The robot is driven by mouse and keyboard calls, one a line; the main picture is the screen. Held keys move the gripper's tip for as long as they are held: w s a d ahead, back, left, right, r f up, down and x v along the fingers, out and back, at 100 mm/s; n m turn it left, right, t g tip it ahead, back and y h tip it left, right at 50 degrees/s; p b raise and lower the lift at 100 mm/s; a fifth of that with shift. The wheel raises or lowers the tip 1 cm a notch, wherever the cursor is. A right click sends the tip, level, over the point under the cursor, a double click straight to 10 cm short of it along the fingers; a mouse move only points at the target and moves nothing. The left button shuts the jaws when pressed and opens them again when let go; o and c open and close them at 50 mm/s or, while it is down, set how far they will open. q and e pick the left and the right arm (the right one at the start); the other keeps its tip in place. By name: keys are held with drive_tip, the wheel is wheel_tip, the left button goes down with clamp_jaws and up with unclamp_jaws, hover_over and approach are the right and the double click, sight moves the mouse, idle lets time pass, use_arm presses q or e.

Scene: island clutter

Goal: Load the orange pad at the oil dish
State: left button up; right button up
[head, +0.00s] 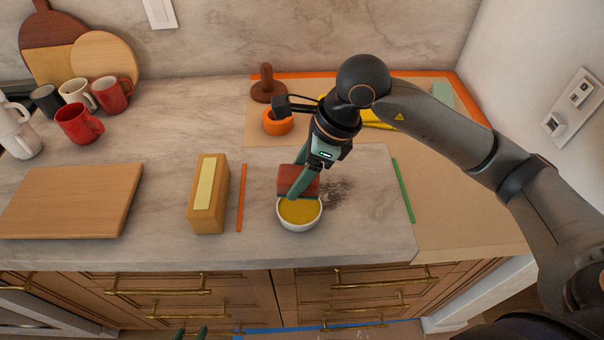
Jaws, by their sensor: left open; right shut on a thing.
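The orange pad (297,180) is a reddish block with a darker underside, held between the green fingers of my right gripper (299,178). The oil dish (286,222) is a small white bowl of yellow oil near the counter's front edge. The pad is over the back rim of the dish; I cannot tell whether it touches the oil. My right gripper is shut on the pad and points down and left. My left gripper (191,332) shows only its fingertips at the bottom edge, apart and empty, in front of the drawers.
Dark specks (336,191) lie right of the dish. An orange strip (241,197) and a wooden block with a yellow top (208,196) are left. A green strip (403,190) is right. An orange ring (277,123) and a brown knobbed piece (266,86) stand behind.

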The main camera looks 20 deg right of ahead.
sight(293, 207)
drive_tip(key=shift+f+b, duration=1.5)
drive_tip(key=shift+f, duration=1.4)
drive_tip(key=shift+f+b, duration=0.6)
drive_tip(key=shift+s+f+b, duration=0.1)
drive_tip(key=shift+f+b, duration=0.1)
drive_tip(key=shift+b, duration=0.1)
idle(0.5)
drive_tip(key=shift+r, duration=0.1)
drive_tip(key=shift+r+p, duration=2.05)
drive_tip(key=shift+r, duration=1.6)
drive_tip(key=shift+d+f, duration=0.1)
